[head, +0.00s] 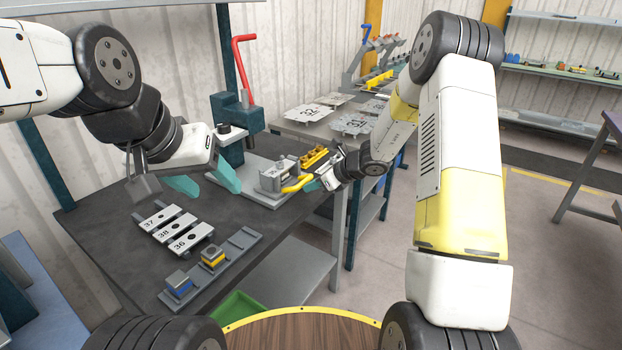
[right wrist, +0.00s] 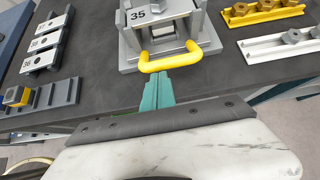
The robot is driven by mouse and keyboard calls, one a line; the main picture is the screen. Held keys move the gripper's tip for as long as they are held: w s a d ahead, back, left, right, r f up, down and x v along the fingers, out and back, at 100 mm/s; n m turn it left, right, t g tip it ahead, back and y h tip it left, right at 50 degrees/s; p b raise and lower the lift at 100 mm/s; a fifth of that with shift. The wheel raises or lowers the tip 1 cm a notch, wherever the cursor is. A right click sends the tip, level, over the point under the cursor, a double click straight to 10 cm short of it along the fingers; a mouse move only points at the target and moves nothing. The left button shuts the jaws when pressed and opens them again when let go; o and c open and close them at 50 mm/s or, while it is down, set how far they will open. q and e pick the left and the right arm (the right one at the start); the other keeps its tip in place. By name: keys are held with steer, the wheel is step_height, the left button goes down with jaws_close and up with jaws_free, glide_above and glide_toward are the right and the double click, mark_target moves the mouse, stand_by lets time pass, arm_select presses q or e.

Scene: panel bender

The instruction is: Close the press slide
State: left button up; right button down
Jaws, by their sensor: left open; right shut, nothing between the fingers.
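The press slide (right wrist: 158,28) is a grey block fixture with a yellow U-shaped handle (right wrist: 160,58) at its near side and a plate marked 35 (right wrist: 140,14). In the head view the slide (head: 278,174) sits on the dark bench beside the teal press (head: 236,120) with its red lever (head: 243,70). My right gripper (head: 314,187) is shut and empty; in the right wrist view its green fingertips (right wrist: 157,78) are at the handle's middle, seemingly touching it. My left gripper (head: 203,184) is open and empty above the bench, left of the slide.
Numbered plates (head: 174,229) lie on the dark bench (head: 110,245) at left, beside a grey rail (head: 215,265) with blue and yellow blocks. Yellow and white strips (right wrist: 264,10) lie right of the slide. A second table (head: 330,135) with flat plates stands behind.

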mark_target(278, 171)
steer(key=w+a, duration=0.2)
steer(key=a, duration=0.1)
steer(key=w+a, duration=0.3)
steer(key=a, duration=0.1)
steer(key=w+a, duration=0.2)
steer(key=a, duration=0.1)
steer(key=shift+w+a, duration=0.4)
steer(key=shift+w+a+r, duration=0.1)
steer(key=shift+a+r, duration=0.05)
